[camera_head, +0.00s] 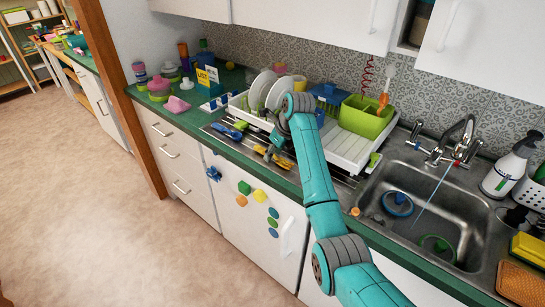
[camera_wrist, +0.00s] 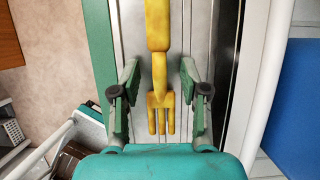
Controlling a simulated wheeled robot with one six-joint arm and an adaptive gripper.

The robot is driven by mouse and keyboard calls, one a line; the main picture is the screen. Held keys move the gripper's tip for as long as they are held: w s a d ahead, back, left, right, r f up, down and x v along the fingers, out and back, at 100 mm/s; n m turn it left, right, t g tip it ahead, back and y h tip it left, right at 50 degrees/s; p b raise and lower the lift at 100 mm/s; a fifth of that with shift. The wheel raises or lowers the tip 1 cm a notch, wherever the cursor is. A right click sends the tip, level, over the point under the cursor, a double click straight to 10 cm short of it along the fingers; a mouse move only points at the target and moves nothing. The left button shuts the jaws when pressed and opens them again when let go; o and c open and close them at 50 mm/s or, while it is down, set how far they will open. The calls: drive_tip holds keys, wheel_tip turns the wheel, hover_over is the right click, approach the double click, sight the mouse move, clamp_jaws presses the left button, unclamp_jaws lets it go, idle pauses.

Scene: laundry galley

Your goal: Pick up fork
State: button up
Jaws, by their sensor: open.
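The yellow fork (camera_wrist: 159,75) lies on the ribbed metal drainboard in the wrist view, its tines toward the bottom of the picture. In the head view the fork (camera_head: 270,154) is small and lies on the drainboard in front of the dish rack. My gripper (camera_wrist: 160,75) is open in the wrist view, with one finger on each side of the fork's neck and tines. Neither finger appears to touch it. In the head view my gripper (camera_head: 279,148) points down over the drainboard and is partly hidden by my arm.
A white dish rack (camera_head: 350,149) with plates and a green caddy (camera_head: 367,117) stands behind. Blue-handled items (camera_head: 228,131) lie left of the fork. The steel sink (camera_head: 440,213) is at right. The green counter edge (camera_head: 225,153) runs along the front.

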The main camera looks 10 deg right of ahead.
clamp_jaws()
drive_tip(key=shift+r, duration=0.1)
